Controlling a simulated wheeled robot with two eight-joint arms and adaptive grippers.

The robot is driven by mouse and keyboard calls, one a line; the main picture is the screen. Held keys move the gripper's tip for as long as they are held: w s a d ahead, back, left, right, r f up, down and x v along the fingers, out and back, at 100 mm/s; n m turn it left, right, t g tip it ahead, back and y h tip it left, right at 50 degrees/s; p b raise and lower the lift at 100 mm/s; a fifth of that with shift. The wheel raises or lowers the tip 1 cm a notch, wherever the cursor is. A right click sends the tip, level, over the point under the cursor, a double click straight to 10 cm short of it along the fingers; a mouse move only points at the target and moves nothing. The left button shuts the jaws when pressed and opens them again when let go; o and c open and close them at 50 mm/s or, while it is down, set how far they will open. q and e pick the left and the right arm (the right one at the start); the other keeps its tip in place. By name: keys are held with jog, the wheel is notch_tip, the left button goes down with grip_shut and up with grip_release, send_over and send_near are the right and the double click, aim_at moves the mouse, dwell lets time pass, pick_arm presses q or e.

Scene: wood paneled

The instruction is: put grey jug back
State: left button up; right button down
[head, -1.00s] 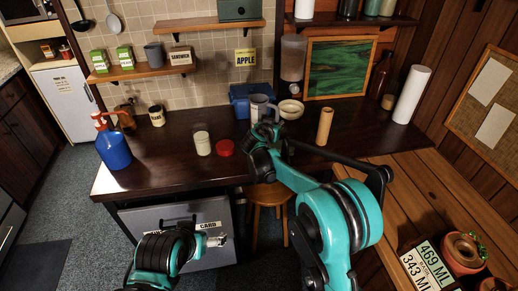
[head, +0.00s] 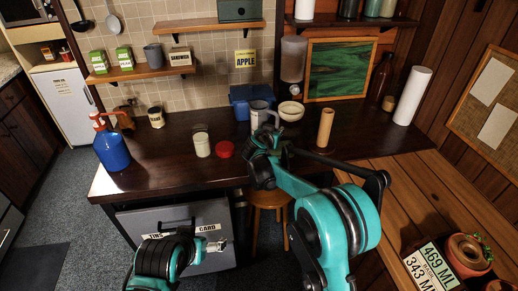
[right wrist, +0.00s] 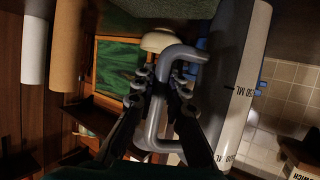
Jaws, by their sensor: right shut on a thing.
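The grey jug (head: 259,114) is at the back of the dark counter, in front of a blue bin; I cannot tell whether its base touches the counter. In the right wrist view the jug (right wrist: 237,85) shows ML marks on its side, and its grey handle (right wrist: 176,55) passes between my fingers. My right gripper (head: 268,136) is shut on that handle; it also shows in the right wrist view (right wrist: 160,90). My left gripper (head: 216,244) is low in front of the grey drawer, apart from the jug; its finger opening is too small to judge.
A white bowl (head: 291,110) and a tan cylinder (head: 325,127) stand right of the jug. A white-and-cream jar (head: 201,144) and red lid (head: 224,149) are left. The blue bin (head: 240,97) is behind. A shelf (head: 143,73) holds boxes and a grey mug (head: 153,53).

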jog(key=shift+f+b, duration=0.3)
jog(key=shift+f, duration=0.7)
jog(key=c, duration=1.5)
grip_release()
jog(key=shift+o, duration=0.2)
jog(key=v, duration=1.2)
